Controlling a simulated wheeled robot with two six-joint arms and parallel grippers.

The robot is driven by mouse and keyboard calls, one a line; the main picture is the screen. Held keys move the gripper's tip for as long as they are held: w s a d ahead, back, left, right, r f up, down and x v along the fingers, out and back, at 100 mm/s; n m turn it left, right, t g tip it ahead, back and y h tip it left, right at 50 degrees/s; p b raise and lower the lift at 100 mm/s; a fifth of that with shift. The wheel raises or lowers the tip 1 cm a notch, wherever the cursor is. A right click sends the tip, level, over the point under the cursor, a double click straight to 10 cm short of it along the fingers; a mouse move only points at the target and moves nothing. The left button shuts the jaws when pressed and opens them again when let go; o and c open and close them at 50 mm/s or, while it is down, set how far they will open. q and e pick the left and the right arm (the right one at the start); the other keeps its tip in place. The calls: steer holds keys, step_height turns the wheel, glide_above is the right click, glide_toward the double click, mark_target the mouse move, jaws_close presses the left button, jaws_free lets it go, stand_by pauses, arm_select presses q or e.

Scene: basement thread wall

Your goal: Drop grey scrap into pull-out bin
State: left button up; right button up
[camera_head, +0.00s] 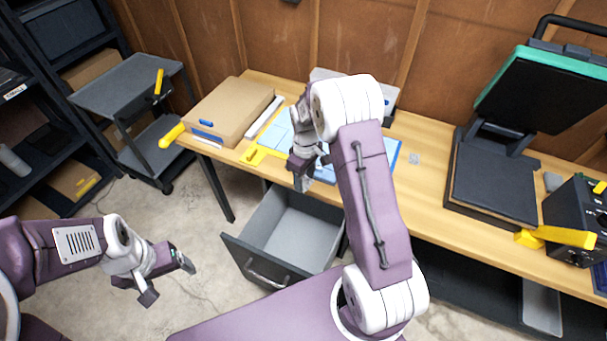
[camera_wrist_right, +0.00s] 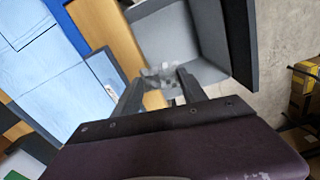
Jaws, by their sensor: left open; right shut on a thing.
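The pull-out bin (camera_head: 262,276) is a grey drawer under the wooden table, open and empty inside. It also shows in the right wrist view (camera_wrist_right: 199,30), beyond the fingertips. My right gripper (camera_head: 302,177) is over the table's front edge, near the bin's back end. In the right wrist view, my right gripper (camera_wrist_right: 161,85) is shut on a small, crumpled, translucent grey scrap (camera_wrist_right: 164,76). In the head view I cannot make out the held scrap. My left gripper (camera_head: 168,281) is open and empty, left of the bin above the floor.
The wooden table (camera_head: 425,196) holds a cardboard box (camera_head: 227,110), blue sheets, a small greyish piece (camera_head: 414,158) and a black press with a green top (camera_head: 550,80). A grey cart (camera_head: 128,92) stands left. Floor in front of the bin is clear.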

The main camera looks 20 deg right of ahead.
steer(key=shift+f+b, duration=0.4)
steer(key=shift+f, duration=0.2)
steer(key=f+b, duration=0.2)
steer(key=f, duration=0.1)
steer(key=f+b, duration=0.1)
steer(key=b, duration=0.1)
steer(key=shift+w+a+f, duration=0.15)
steer(key=shift+a+f, duration=0.15)
steer(key=o, duration=1.4)
steer(key=shift+c, duration=0.2)
step_height(320, 180, up, 9)
steer(key=shift+w+a+r+p, duration=0.1)
steer(key=shift+w+p, duration=0.05)
steer(key=shift+p, duration=0.15)
